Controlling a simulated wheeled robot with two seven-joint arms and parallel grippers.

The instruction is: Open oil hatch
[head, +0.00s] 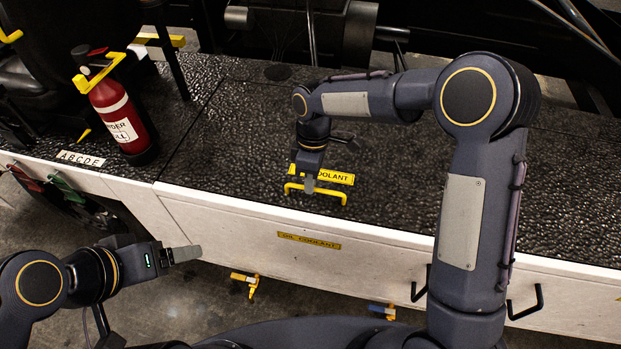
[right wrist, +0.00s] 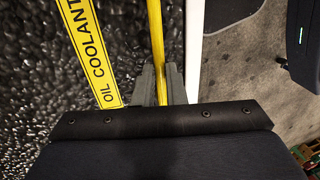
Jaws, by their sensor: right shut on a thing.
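The oil hatch is a black textured top panel (head: 245,145) with a yellow label (head: 337,176) and a yellow bar handle (head: 328,193) near its front edge. My right gripper (head: 309,187) is over the handle from above. In the right wrist view the yellow handle (right wrist: 157,45) runs between the two grey fingertips (right wrist: 160,84), which are shut on it. The label reading "OIL COOLANT" (right wrist: 90,50) lies beside it. The panel looks flat and level with the surface around it. My left gripper (head: 186,254) is at the lower left, away from the hatch; its finger gap is not clear.
A red fire extinguisher (head: 122,115) stands on the deck at the left. The white side panel (head: 240,240) carries a second "OIL COOLANT" label (head: 309,240) and black handles (head: 525,302). Yellow latches (head: 246,281) hang below. Dark machinery (head: 330,30) stands behind the deck.

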